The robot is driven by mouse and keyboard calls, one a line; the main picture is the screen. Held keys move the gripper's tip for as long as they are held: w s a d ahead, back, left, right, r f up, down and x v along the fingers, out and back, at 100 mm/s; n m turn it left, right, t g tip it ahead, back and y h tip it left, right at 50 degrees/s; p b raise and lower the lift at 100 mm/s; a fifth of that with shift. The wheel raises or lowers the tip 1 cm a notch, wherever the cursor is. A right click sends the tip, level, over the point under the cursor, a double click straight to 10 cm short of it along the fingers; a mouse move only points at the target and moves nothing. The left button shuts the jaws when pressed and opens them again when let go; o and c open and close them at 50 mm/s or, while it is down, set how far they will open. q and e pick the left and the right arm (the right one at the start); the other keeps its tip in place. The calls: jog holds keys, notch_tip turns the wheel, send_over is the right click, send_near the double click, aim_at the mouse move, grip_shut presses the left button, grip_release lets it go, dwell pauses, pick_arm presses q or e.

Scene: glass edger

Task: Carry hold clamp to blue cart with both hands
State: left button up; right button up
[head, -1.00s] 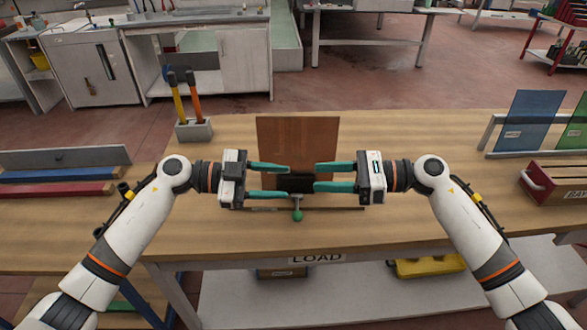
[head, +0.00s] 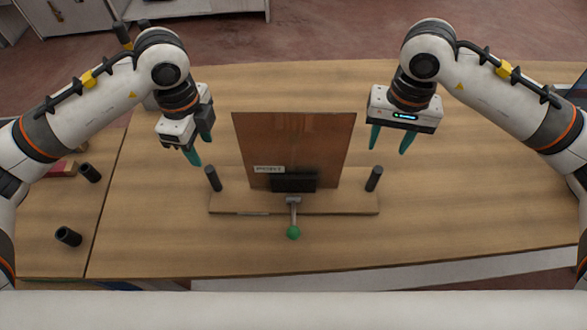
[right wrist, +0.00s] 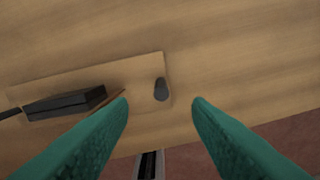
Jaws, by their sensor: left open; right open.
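The hold clamp (head: 226,201) is a wooden base on the table with a dark upright post at each end, a black block in the middle and a green-knobbed lever (head: 293,232) in front. A brown tinted panel (head: 300,140) with a small label stands upright at the block. My left gripper (head: 198,153) is open and empty, above and left of the left post (head: 213,178). My right gripper (head: 388,150) is open and empty, pointing down above the right post (head: 374,178). In the right wrist view one post (right wrist: 161,89) shows between the teal fingertips.
The wooden table (head: 470,200) is clear around the base and to the right. Two short black cylinders (head: 68,237) show on the surface at the left. The blue cart cannot be made out in the current views.

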aim_at(213, 177)
pick_arm(q)
jog(key=shift+s+r, duration=0.1)
jog(key=shift+s, duration=0.3)
pick_arm(e)
jog(key=shift+s+r, duration=0.1)
jog(key=shift+s, duration=0.3)
pick_arm(q)
notch_tip(213, 177, down, 12)
jog(key=shift+w, duration=0.15)
pick_arm(e)
notch_tip(213, 177, down, 12)
jog(key=shift+w, duration=0.15)
pick_arm(q)
grip_shut()
pick_arm(e)
grip_shut()
pick_arm(q)
jog(key=shift+r, duration=0.1)
pick_arm(e)
jog(key=shift+r, duration=0.1)
